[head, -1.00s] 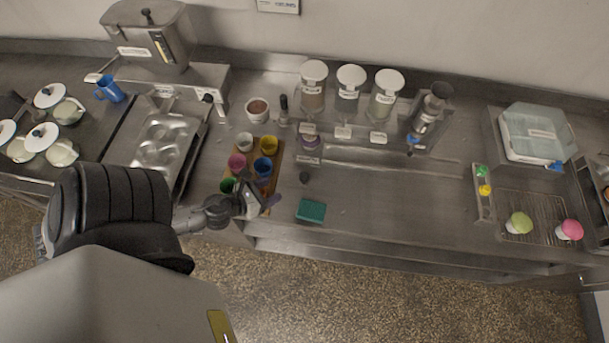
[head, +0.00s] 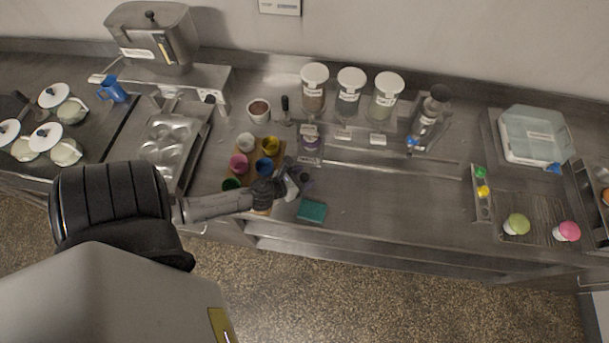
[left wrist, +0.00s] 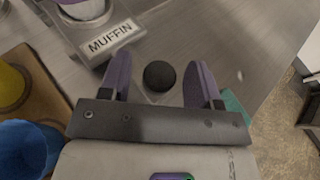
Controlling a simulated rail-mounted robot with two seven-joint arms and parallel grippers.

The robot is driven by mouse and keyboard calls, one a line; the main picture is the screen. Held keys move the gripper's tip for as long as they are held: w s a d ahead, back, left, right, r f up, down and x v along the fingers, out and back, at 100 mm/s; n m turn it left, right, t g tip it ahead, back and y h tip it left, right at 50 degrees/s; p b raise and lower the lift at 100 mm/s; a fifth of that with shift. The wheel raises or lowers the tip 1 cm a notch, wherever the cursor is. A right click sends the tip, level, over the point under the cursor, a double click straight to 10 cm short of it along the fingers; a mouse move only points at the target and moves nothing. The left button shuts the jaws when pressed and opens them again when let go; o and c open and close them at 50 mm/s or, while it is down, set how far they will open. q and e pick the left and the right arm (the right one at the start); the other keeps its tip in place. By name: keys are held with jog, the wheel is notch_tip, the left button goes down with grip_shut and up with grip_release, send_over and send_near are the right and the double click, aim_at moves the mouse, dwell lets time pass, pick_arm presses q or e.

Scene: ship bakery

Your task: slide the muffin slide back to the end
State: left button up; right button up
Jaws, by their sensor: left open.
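The muffin slide (left wrist: 110,40) shows in the left wrist view as a metal piece with a "MUFFIN" label, at upper left. In the head view it lies at the front of the leftmost lidded jar, with a small purple-rimmed cup (head: 310,143) on it. A round black knob (left wrist: 160,76) stands on the steel counter beside the label. My left gripper (left wrist: 161,80) is open, with its purple fingers on either side of the knob. It also shows in the head view (head: 300,182). I cannot tell whether the fingers touch the knob. My right gripper is not in view.
A wooden board with coloured cups (head: 239,163) lies just left of my left gripper. A teal sponge (head: 312,211) lies close at the counter's front edge. Lidded jars (head: 314,90) stand behind. The counter to the right is clear up to a small rack (head: 481,192).

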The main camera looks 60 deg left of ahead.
pick_arm(q)
jog(key=shift+w+f, duration=0.1)
jog(key=shift+w, duration=0.2)
grip_shut()
dwell(0.5)
